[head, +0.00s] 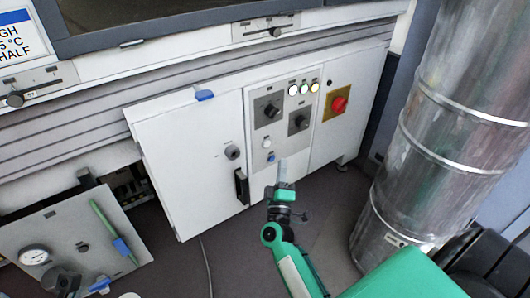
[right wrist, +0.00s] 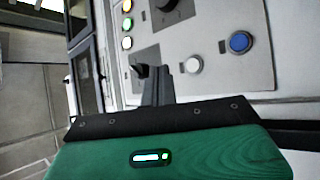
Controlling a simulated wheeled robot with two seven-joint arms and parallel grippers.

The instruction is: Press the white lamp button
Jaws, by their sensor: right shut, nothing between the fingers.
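The white lamp button (head: 267,143) is a small round button low on the grey control plate of the white cabinet. It also shows in the right wrist view (right wrist: 194,64), just right of the fingers. A blue button (head: 270,157) sits below it in the head view; it also shows in the right wrist view (right wrist: 239,42). My right gripper (head: 282,167) is shut and empty, in front of the plate's lower part. In the right wrist view its fingers (right wrist: 157,82) point towards the plate, left of the white button. Contact with the plate cannot be told. My left gripper is not visible.
Black knobs (head: 270,111), a row of lit lamps (head: 304,88) and a red rotary switch (head: 339,104) are above and right of the buttons. A black door handle (head: 241,187) is to the left. A large metal duct (head: 455,120) stands to the right.

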